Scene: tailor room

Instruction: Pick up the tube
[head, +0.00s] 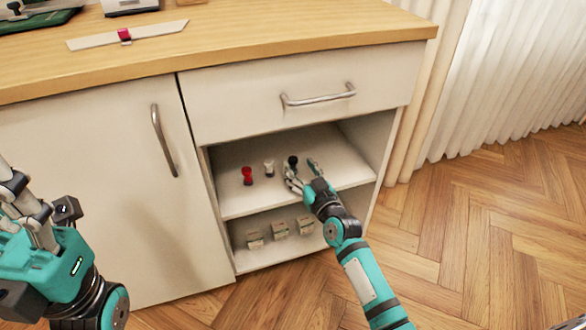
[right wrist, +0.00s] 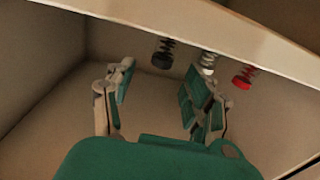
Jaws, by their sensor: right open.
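Three small spool-like tubes stand upright on the upper open shelf (head: 235,200) of the cabinet. They are a red one (head: 247,176), a white one (head: 269,168) and a black one (head: 292,161). My right gripper (head: 301,170) is open and empty inside the shelf, just in front of the black one. In the right wrist view, the black tube (right wrist: 163,53) lies just beyond the gap between the open fingers (right wrist: 158,75). The white (right wrist: 208,63) and red (right wrist: 243,77) tubes are to the right. My left gripper (head: 22,205) is at the left, outside the cabinet; its opening is unclear.
The lower shelf holds three small boxes (head: 279,229). A closed drawer (head: 300,95) is above the opening and a closed door (head: 95,190) is left of it. The wooden top (head: 240,35) carries a ruler-like strip (head: 85,42). The floor (head: 480,230) at the right is clear.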

